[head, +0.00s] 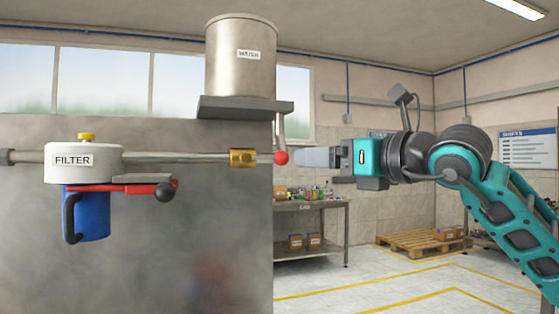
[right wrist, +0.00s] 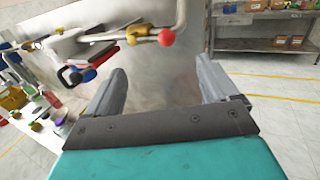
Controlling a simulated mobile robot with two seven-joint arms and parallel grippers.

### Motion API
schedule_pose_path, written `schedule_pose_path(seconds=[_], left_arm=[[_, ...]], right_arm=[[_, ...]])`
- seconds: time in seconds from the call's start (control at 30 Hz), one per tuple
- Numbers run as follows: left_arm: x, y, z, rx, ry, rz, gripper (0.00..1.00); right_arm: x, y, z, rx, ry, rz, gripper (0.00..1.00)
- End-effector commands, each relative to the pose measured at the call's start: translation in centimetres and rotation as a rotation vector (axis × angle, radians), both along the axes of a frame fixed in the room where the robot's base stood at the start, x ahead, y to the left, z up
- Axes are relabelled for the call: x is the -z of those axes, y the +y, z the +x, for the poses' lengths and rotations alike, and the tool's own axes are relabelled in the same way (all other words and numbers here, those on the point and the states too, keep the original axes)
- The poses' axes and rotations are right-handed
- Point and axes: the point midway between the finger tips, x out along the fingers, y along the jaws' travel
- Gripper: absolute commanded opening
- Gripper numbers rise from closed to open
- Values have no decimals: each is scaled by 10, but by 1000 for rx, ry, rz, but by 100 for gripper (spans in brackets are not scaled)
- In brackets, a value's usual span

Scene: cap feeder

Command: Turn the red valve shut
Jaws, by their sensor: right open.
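The red valve shows as a brass body (head: 242,158) on a horizontal metal pipe, with a red ball (head: 281,157) to its right. In the right wrist view the red ball (right wrist: 166,37) appears in the gap between my fingers, beyond their tips, and the brass body (right wrist: 137,35) is left of it. The lever between ball and body is hard to make out. My right gripper (head: 301,157) points left, level with the ball and close to its right side. Its fingers (right wrist: 161,66) are open, with nothing between them. My left gripper is not in view.
A white filter head (head: 84,160) with a blue bowl (head: 90,212) and a red bar with a black knob (head: 165,191) are left of the valve. A water tank (head: 240,60) stands on a shelf (head: 245,108) above. A metal workbench (head: 335,204) and pallet stand behind.

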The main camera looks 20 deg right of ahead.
Motion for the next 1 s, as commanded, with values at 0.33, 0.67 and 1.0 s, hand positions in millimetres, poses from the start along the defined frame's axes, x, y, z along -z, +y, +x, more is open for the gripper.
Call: schedule_pose_path(seconds=[0.33,0.67,1.0], left_arm=[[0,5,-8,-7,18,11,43],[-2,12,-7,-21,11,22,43],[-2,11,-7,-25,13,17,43]], right_arm=[[-2,32,65,-6,3,2,87],[0,47,100,-6,0,1,87],[0,48,103,-5,1,0,86]])
